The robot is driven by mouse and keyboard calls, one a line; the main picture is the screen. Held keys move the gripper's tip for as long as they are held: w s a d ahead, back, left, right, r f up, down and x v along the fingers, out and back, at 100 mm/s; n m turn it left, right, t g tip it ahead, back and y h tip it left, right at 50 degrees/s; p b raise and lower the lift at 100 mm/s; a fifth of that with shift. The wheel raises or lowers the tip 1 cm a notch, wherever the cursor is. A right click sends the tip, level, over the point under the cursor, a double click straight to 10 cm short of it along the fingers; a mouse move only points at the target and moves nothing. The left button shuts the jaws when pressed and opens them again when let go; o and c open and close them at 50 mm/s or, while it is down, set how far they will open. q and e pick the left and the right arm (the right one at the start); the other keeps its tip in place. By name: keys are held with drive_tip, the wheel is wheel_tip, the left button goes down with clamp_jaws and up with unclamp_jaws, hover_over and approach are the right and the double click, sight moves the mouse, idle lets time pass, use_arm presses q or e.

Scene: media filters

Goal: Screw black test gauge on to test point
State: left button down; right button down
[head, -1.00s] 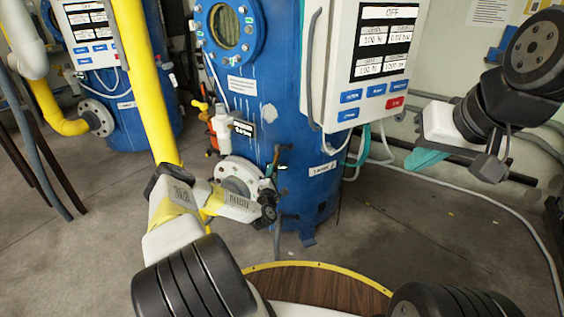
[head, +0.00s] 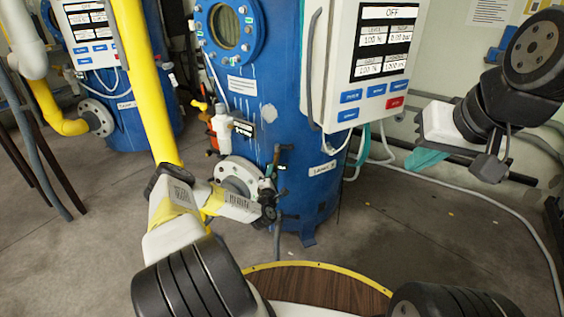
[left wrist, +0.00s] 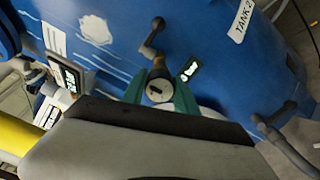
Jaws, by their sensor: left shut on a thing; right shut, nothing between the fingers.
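My left gripper (left wrist: 160,98) is shut on a small round part (left wrist: 158,91) in front of the blue tank. The part has a grey face with a dark mark, seen nearly end-on between the teal fingers. It seems to be the gauge, but I cannot tell whether it is on the test point, which is hidden. A dark valve handle (left wrist: 152,38) stands just beyond it. In the head view my left gripper (head: 271,192) is small and partly hidden by dark parts of the wrist. My right gripper (head: 427,160) is shut and empty, away at the right.
The blue tank (head: 270,100) stands close ahead with a white flange (head: 238,170). A control panel (head: 375,60) reading OFF hangs at its right. A yellow pipe (head: 148,90) stands left of the tank. Another handle (left wrist: 272,130) shows at the lower right of the wrist view.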

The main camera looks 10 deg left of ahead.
use_arm(q)
drive_tip(key=m, duration=0.4)
drive_tip(key=shift+w+r, duration=0.1)
drive_tip(key=m, duration=0.4)
drive_tip(key=c, duration=0.9)
unclamp_jaws()
drive_tip(key=shift+a, duration=0.1)
drive_tip(key=shift+o, duration=0.2)
